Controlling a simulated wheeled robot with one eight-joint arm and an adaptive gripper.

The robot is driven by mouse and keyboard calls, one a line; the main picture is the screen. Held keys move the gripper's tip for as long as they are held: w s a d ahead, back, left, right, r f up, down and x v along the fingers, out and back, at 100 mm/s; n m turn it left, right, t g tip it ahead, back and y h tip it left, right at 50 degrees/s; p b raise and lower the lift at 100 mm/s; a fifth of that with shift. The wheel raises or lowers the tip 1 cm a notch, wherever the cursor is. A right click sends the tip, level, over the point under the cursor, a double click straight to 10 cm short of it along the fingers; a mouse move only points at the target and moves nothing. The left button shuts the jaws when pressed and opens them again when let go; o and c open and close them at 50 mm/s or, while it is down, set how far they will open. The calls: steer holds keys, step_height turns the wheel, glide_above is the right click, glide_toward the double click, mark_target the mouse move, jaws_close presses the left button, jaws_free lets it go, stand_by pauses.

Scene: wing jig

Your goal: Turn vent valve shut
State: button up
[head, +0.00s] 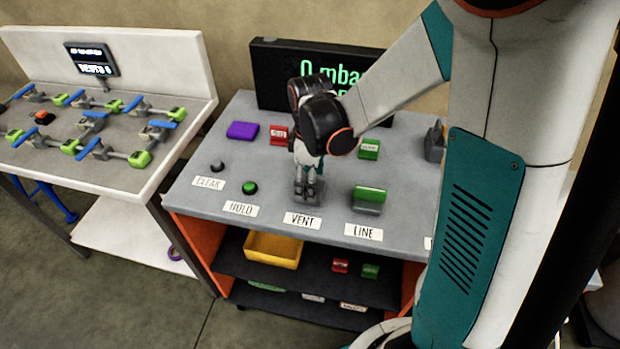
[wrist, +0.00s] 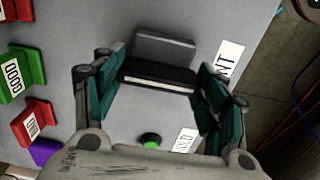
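The vent valve stands behind the VENT label (head: 302,220) on the grey bench top. In the head view my gripper (head: 309,192) points down over it and hides most of it. In the wrist view the valve shows as a dark bar with a pale stripe (wrist: 158,76) and a grey block (wrist: 165,48) beside it. My gripper (wrist: 160,85) has its fingers wide apart, one near each end of the bar. I cannot see firm contact at either finger. The VENT label is partly visible at the right in the wrist view.
The LINE valve (head: 369,198) with a green top stands to the right. The green HOLD button (head: 250,188) and dark CLEAR button (head: 217,166) are to the left. Red (head: 278,135), green (head: 369,149) and purple (head: 242,130) blocks sit behind. The display (head: 280,75) stands at the back.

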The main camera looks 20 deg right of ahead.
steer(key=shift+o, duration=0.2)
steer(key=shift+m, duration=0.3)
steer(key=m, duration=0.3)
steer(key=shift+m, duration=0.4)
steer(key=m, duration=0.4)
steer(key=shift+m, duration=0.3)
steer(key=m, duration=0.8)
steer(key=shift+m, duration=0.6)
steer(key=o, duration=1)
steer(key=shift+o, duration=0.2)
steer(key=shift+r, duration=0.1)
